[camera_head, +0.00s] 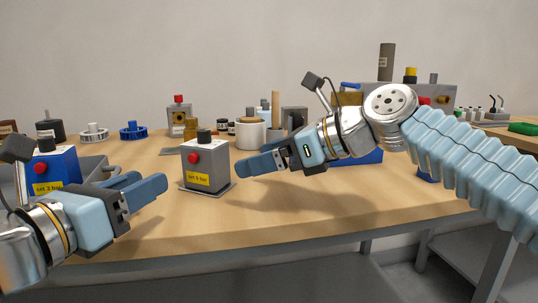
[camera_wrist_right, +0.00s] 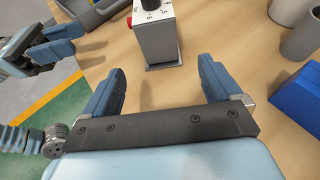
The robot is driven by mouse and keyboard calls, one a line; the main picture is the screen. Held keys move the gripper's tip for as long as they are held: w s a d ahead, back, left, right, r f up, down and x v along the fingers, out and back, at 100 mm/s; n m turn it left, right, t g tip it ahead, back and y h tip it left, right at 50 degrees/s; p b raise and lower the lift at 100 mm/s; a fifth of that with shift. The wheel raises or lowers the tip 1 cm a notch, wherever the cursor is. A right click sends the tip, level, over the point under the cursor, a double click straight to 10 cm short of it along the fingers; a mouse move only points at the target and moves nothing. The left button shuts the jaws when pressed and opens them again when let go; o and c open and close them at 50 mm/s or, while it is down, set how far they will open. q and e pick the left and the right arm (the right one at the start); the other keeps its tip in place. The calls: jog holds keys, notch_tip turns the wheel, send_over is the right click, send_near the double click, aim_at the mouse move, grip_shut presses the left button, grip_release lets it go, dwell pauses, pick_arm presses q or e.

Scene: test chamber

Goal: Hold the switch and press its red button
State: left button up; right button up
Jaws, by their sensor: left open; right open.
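A grey box-shaped switch (camera_head: 206,172) stands upright on a flat base plate on the wooden table. It has a red button (camera_head: 194,158) on its front, a black knob on top and a yellow label. My left gripper (camera_head: 155,186) is open and empty, to the left of the switch and nearer me. My right gripper (camera_head: 243,165) is open and empty, just to the right of the switch, its fingers pointing toward it. In the right wrist view the switch (camera_wrist_right: 157,42) stands ahead of and beyond the open fingers (camera_wrist_right: 160,78). Neither gripper appears to touch it.
A similar blue box (camera_head: 55,168) with a red button stands at the left, partly behind my left arm. Another grey box (camera_head: 179,115) with a red top stands further back. Cylinders and blue parts crowd the back. The table (camera_head: 290,215) in front of the switch is clear.

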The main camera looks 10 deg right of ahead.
aim_at(207, 173)
jog(key=x, duration=1.3)
jog(key=shift+r, duration=0.1)
jog(key=shift+c, duration=0.3)
jog(key=c, duration=1.1)
jog(key=shift+c, duration=0.2)
pick_arm(q)
grip_shut()
dwell(0.3)
